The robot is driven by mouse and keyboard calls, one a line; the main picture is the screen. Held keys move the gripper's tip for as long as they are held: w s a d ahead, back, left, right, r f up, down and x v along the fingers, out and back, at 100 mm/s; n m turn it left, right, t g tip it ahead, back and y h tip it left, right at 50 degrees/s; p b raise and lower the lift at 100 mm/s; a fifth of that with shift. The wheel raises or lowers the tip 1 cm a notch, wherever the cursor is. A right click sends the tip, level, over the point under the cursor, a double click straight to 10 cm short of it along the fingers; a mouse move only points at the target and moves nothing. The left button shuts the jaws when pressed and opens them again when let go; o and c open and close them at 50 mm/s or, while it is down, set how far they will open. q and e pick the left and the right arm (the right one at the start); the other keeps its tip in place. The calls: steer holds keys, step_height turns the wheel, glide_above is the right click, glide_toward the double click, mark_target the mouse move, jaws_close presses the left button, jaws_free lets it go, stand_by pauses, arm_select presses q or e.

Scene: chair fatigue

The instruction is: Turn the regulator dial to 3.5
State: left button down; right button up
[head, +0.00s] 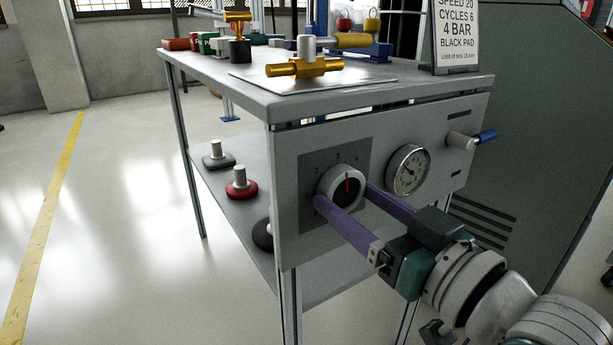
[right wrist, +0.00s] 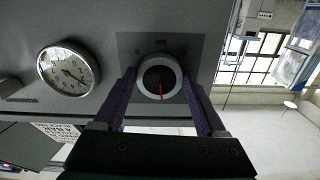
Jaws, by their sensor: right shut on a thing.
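The regulator dial (head: 346,186) is a round knob with a white rim, a black face and a red pointer line, on a dark square plate on the front panel of the bench. In the head view the pointer stands nearly upright, between the marks at the top of the scale; the exact value is hard to read. My right gripper (head: 345,195) has its two purple fingers on either side of the dial and is shut on it. The right wrist view also shows the dial (right wrist: 160,78) between the fingers. My left gripper is not in view.
A pressure gauge (head: 408,170) sits on the panel right of the dial, close to my right finger. A blue-tipped lever (head: 486,136) sticks out farther right. Brass fittings (head: 304,67) and a sign (head: 457,35) stand on the bench top (head: 440,84). Pads lie on the lower shelf.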

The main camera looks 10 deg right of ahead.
steer(key=m, duration=0.2)
steer(key=shift+m+p, duration=0.3)
steer(key=shift+p, duration=0.05)
steer(key=shift+m+p, duration=0.3)
steer(key=shift+m, duration=1.2)
steer(key=shift+a, duration=0.1)
steer(key=o, duration=1.3)
steer(key=shift+s+d+p, duration=0.2)
steer(key=shift+s+p, duration=0.15)
steer(key=shift+s, duration=0.2)
steer(key=p+v, duration=0.2)
steer(key=v, duration=0.7)
steer(key=shift+w, duration=0.1)
steer(key=shift+r+p, duration=0.1)
steer(key=shift+p, duration=0.2)
